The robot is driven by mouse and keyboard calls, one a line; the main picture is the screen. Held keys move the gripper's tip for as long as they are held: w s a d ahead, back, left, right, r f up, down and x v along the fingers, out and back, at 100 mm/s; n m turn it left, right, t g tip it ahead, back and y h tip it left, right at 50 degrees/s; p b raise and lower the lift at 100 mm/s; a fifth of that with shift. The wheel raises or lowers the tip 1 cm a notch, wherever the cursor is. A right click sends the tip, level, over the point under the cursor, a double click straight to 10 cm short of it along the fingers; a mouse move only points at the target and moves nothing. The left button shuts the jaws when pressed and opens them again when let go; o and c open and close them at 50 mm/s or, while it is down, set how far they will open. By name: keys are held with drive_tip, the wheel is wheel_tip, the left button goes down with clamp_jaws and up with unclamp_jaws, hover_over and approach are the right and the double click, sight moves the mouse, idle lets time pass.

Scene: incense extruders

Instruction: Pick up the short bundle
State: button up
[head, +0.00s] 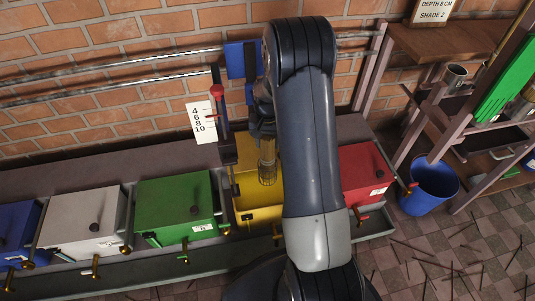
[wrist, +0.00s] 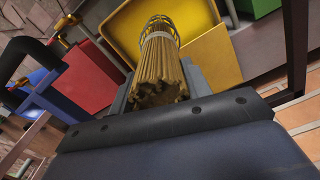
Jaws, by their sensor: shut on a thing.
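A tan bundle of sticks (wrist: 160,75) is held between the grey jaws of my gripper (wrist: 157,88) in the wrist view, with its cut ends toward the camera. A pale band and a wire-like cage show around its far end. In the head view the bundle (head: 267,160) hangs roughly upright below my gripper (head: 265,128), over or in the open yellow box (head: 256,213). I cannot tell whether its lower end touches the box. My arm hides part of the yellow box.
Closed green (head: 175,205), white (head: 83,220) and blue (head: 17,228) boxes stand left on the bench, a red box (head: 365,165) right. A number card (head: 201,121) and blue press parts are behind. A blue bucket (head: 430,185) and shelf stand right; sticks litter the floor.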

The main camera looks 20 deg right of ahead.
wheel_tip(320, 180, up, 39)
drive_tip(key=p, duration=1.7)
drive_tip(key=shift+p, duration=0.3)
